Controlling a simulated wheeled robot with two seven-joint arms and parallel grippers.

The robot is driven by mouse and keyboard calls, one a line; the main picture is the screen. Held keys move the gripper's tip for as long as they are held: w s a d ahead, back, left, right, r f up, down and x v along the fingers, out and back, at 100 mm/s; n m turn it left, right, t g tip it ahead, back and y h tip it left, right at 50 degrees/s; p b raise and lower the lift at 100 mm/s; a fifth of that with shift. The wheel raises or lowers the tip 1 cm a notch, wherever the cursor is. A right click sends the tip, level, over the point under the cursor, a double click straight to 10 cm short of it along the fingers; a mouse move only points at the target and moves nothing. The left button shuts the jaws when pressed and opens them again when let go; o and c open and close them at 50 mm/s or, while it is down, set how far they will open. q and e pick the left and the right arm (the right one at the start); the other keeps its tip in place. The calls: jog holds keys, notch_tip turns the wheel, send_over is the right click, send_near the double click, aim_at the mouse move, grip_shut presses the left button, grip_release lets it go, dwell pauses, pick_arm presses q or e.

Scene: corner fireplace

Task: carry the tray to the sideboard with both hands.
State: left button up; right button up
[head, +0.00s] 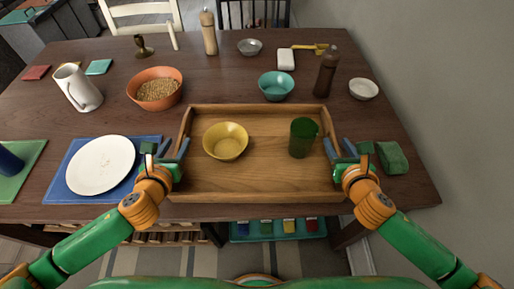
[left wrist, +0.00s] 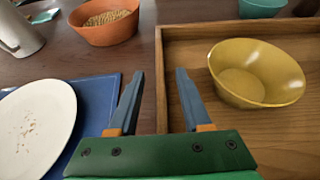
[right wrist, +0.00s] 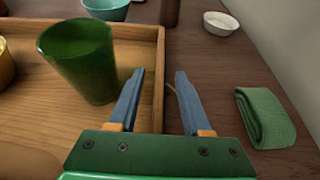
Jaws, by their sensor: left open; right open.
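The wooden tray (head: 262,180) lies on the dark table, with a yellow bowl (head: 226,141) and a green cup (head: 302,137) standing in it. My left gripper (head: 172,150) is open at the tray's left side wall, its fingers on either side of that wall in the left wrist view (left wrist: 152,85). My right gripper (head: 341,149) is open at the right side wall, which shows between its fingers in the right wrist view (right wrist: 160,85). I cannot tell whether the fingers touch the wall.
A white plate (head: 101,165) on a blue mat (head: 62,190) lies left of the tray. A green folded cloth (head: 392,157) lies to the right. A wall borders the table's right side.

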pick_arm(q)
jog(key=shift+x, duration=1.4)
pick_arm(e)
jog(key=shift+x, duration=1.4)
pick_arm(q)
grip_shut()
pick_arm(e)
grip_shut()
pick_arm(q)
jog(key=shift+r, duration=0.1)
pick_arm(e)
jog(key=shift+r, duration=0.1)
